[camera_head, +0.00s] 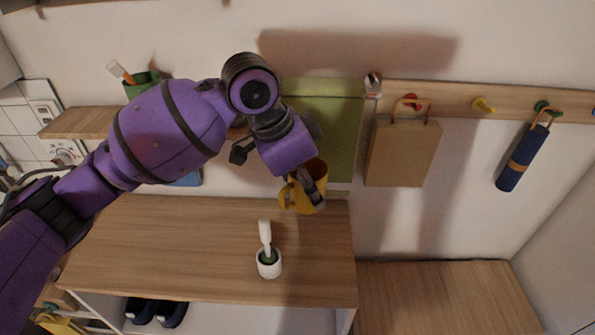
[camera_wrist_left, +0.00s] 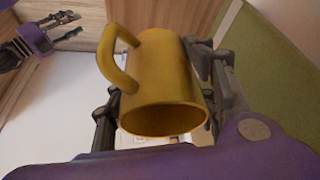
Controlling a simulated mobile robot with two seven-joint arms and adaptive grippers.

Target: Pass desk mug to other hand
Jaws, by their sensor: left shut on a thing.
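The yellow desk mug (camera_head: 308,194) is held in the air above the wooden cabinet top, in front of the green panel. My left gripper (camera_head: 306,188) is shut on the mug's body. In the left wrist view the mug (camera_wrist_left: 165,82) sits between the left gripper's two fingers (camera_wrist_left: 160,95), with its opening toward the camera and its handle at the upper left. My right gripper (camera_wrist_left: 66,26) shows at the upper left of the left wrist view, apart from the mug, with its fingers spread and empty. It does not show in the head view.
A white pot with a brush (camera_head: 268,262) stands on the cabinet top (camera_head: 180,245) below the mug. A hook rail (camera_head: 455,98) carries a paper bag (camera_head: 402,152) and a blue umbrella (camera_head: 523,158). A green cup (camera_head: 140,84) stands on a small shelf at left.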

